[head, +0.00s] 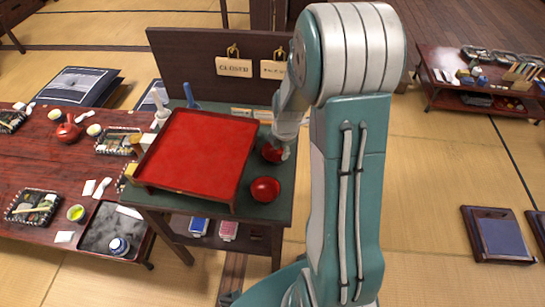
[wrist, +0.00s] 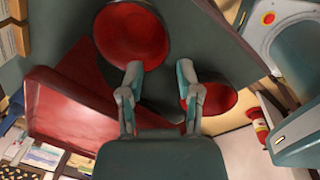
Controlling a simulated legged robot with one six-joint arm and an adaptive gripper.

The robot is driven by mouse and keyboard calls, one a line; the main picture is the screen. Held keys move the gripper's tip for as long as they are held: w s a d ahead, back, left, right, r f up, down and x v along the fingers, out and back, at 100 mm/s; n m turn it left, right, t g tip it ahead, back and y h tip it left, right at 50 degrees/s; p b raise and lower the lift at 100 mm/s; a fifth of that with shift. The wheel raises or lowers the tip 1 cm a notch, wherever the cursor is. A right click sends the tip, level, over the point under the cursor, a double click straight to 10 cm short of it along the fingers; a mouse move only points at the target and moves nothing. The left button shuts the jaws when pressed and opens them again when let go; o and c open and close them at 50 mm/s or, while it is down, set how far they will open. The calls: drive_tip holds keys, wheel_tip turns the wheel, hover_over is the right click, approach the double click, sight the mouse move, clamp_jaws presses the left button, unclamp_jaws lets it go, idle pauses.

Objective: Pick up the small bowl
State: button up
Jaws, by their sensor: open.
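Two red bowls stand on the dark green top of a small stand. In the head view one bowl (head: 265,189) sits nearer the front edge, in plain view. The other bowl (head: 272,153) is farther back, partly hidden by my gripper (head: 284,146), which hangs just above or beside it. In the wrist view my open gripper (wrist: 160,82) has one fingertip over the rim of a larger-looking bowl (wrist: 131,38). Its other finger partly covers a second bowl (wrist: 217,99). Nothing is seen held. Contact with either bowl cannot be told.
A large red tray (head: 200,150) fills the left of the stand top (head: 285,185), close beside the bowls. A dark board with hanging signs (head: 234,66) rises behind. A low table (head: 35,165) with dishes is at the left.

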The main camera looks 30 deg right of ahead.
sight(279, 162)
drive_tip(key=shift+d+f, duration=0.15)
drive_tip(key=shift+f, duration=0.2)
drive_tip(key=f, duration=0.4)
drive_tip(key=shift+s+a+f, duration=0.1)
drive_tip(key=shift+a+f, duration=0.1)
drive_tip(key=shift+f, duration=0.05)
drive_tip(key=shift+a+f, duration=0.3)
drive_tip(key=shift+c, duration=0.4)
drive_tip(key=shift+d, duration=0.1)
drive_tip(key=c, duration=0.5)
drive_tip(key=shift+d, duration=0.15)
clamp_jaws()
